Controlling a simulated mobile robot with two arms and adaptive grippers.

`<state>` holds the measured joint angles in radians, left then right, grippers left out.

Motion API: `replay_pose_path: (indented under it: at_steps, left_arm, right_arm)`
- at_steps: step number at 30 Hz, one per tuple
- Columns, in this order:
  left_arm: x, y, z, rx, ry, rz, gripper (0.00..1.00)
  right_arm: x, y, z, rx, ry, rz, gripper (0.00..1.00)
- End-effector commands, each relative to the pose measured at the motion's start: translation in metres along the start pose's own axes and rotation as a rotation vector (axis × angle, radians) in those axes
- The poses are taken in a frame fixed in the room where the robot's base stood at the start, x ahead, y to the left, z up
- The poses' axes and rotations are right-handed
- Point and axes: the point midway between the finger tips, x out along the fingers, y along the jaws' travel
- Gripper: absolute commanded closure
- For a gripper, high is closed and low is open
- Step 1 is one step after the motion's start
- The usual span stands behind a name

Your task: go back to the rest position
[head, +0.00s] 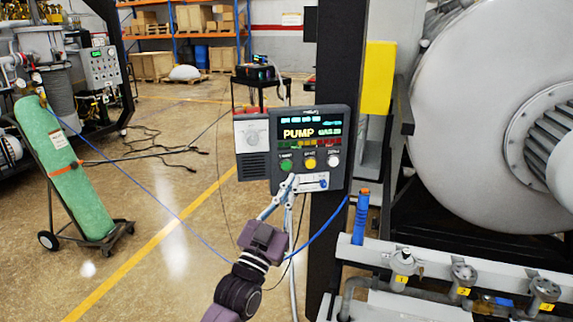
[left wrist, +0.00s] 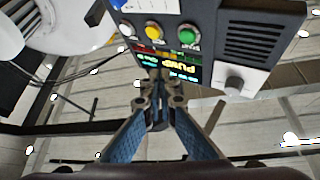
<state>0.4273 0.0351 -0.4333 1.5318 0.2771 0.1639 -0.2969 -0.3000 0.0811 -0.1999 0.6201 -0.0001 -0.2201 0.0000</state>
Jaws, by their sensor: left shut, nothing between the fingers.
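My left gripper (head: 290,182) is shut and empty, its arm reaching up from the bottom of the head view. Its fingertips show just below the green button (head: 286,165) of a dark control box (head: 340,130) on a black post. In the left wrist view the gripper (left wrist: 157,82) shows with bluish fingers closing together at the tips, and the box (left wrist: 215,22) appears upside down above them. The tips overlap the edge of its lit display (left wrist: 170,66); I cannot tell whether they touch the box. My right gripper is in neither view.
A large pale furnace vessel (head: 480,90) fills the right side. Below it runs a grey pipe rail (head: 440,256) with several valves. A blue hose (head: 325,230) passes beside my arm. A green gas cylinder (head: 65,170) stands on a cart at left. Floor between is mostly open.

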Motion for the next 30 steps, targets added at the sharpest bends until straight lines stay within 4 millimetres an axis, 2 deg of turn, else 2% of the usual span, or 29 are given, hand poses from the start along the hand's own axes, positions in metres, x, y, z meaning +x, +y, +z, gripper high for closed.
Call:
replay_pose_path:
  at_steps: [11, 14, 17, 20, 21, 24, 26, 27, 29, 30]
  left_arm:
    - [0.000, 0.000, 0.002, 0.000, -0.003, 0.000, 1.00]
    - [-0.007, 0.001, 0.019, -0.003, -0.035, 0.000, 1.00]
    - [-0.025, 0.002, 0.061, -0.012, -0.118, -0.002, 1.00]
    - [-0.058, 0.005, 0.123, -0.026, -0.244, -0.005, 1.00]
    - [-0.075, 0.007, 0.149, -0.033, -0.300, -0.006, 1.00]
    - [-0.122, 0.013, 0.211, -0.050, -0.437, -0.008, 1.00]
    - [-0.153, 0.017, 0.245, -0.061, -0.519, -0.010, 1.00]
    - [-0.175, 0.020, 0.267, -0.068, -0.573, -0.010, 1.00]
    - [-0.210, 0.025, 0.297, -0.079, -0.652, -0.011, 1.00]
    - [-0.234, 0.028, 0.317, -0.086, -0.707, -0.012, 1.00]
  right_arm:
    - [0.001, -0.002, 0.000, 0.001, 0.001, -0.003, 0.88]
    - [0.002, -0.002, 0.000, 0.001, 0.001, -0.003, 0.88]
    - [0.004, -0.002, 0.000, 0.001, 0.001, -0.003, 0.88]
    - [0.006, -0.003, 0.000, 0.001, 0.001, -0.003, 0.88]
    - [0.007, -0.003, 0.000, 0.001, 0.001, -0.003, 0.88]
    - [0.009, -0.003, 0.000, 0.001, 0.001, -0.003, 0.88]
    - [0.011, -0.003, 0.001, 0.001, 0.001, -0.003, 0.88]
    - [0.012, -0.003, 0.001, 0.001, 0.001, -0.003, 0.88]
    - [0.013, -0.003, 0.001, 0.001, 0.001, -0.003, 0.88]
    - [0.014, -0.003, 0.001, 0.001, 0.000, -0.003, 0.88]
